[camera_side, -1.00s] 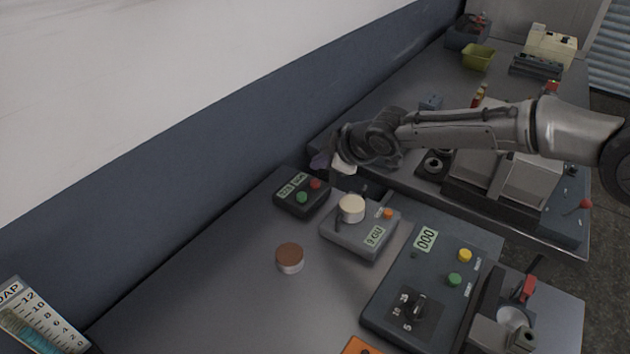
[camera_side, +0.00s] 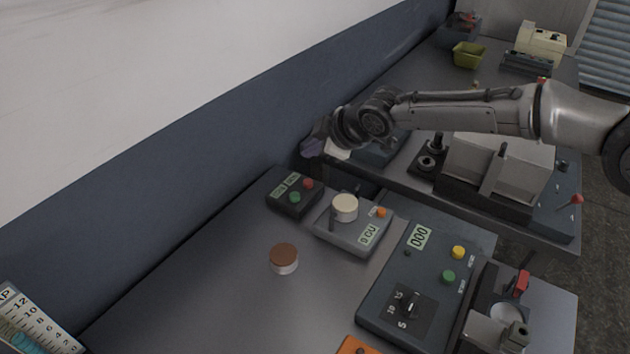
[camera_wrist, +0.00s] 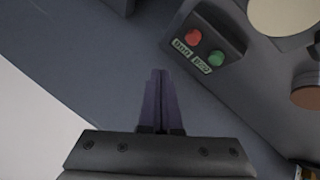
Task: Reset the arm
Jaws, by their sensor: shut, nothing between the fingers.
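My gripper (camera_wrist: 160,80) is shut, its two purple fingers pressed together with nothing between them in the wrist view. In the side view my gripper (camera_side: 312,147) hangs near the dark blue wall, above the gap by the back left of the front table. It is behind and above the small black box (camera_side: 293,192) with a red and a green button. That box (camera_wrist: 205,42) shows up and to the right of the fingers in the wrist view. My gripper touches nothing that I can see.
A scale (camera_side: 354,230) bears a cream-lidded container (camera_side: 345,207). A brown-lidded container (camera_side: 284,258) stands alone on the front table (camera_side: 210,290). A larger control box (camera_side: 425,285) is to the right. A grey machine (camera_side: 495,165) stands on the rear table.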

